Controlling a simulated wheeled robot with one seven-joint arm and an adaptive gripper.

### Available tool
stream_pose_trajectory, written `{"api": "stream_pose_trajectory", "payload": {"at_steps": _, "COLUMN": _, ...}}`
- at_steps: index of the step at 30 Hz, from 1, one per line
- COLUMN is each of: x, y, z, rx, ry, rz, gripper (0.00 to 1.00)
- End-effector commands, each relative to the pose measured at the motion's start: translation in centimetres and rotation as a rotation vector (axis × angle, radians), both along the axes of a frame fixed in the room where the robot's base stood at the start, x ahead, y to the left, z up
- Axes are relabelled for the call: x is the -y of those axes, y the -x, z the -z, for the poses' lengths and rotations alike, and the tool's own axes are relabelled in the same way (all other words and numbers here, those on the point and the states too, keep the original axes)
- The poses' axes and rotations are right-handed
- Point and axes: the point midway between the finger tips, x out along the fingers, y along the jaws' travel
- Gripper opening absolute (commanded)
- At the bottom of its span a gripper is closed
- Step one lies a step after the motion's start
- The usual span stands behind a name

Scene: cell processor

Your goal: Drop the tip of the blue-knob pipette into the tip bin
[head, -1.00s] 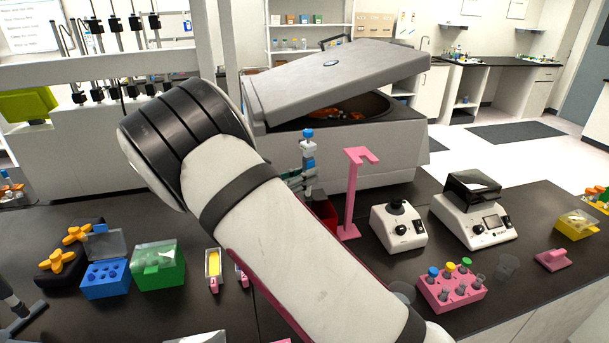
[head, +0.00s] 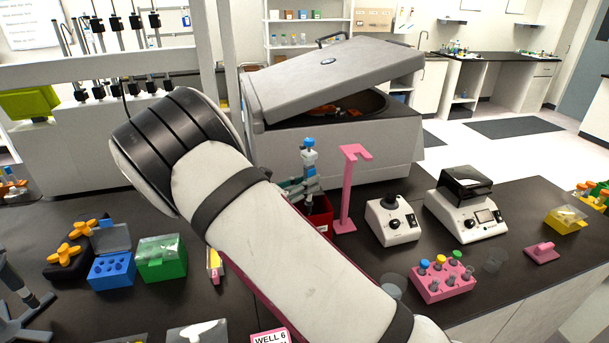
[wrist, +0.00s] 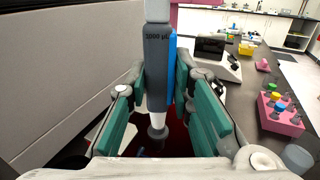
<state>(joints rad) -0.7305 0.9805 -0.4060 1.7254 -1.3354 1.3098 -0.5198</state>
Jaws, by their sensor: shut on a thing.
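The blue-knob pipette (head: 309,160) stands upright in my gripper (head: 300,187), beside the pink stand. In the wrist view the pipette's grey body with a blue strip (wrist: 158,75) is between the green finger pads of my gripper (wrist: 155,100), which is shut on it. The red tip bin (head: 320,213) is on the bench directly below the pipette. In the wrist view the dark red inside of the bin (wrist: 178,142) shows under the pipette's lower end. I cannot make out the tip itself.
A pink pipette stand (head: 345,190) is just right of the bin. A grey centrifuge with raised lid (head: 335,80) is behind. A vortex mixer (head: 392,220), a balance (head: 465,205) and a pink tube rack (head: 441,280) are to the right. Blue (head: 111,270) and green boxes (head: 162,258) are left.

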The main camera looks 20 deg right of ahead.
Motion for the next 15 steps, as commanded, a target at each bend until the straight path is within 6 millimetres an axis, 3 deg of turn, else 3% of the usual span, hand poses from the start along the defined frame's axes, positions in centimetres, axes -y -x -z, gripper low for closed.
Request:
{"api": "stream_pose_trajectory", "payload": {"at_steps": 4, "x": 0.0, "y": 1.4, "z": -0.2, "rx": 0.000, "ry": 0.000, "rz": 0.000, "gripper": 0.12}}
{"api": "stream_pose_trajectory", "payload": {"at_steps": 12, "x": 0.0, "y": 1.3, "z": 0.0, "rx": 0.001, "ry": 0.000, "rz": 0.000, "gripper": 0.12}}
{"api": "stream_pose_trajectory", "payload": {"at_steps": 15, "x": 0.0, "y": 1.4, "z": -1.1, "rx": 0.002, "ry": -0.001, "rz": 0.000, "gripper": 0.12}}
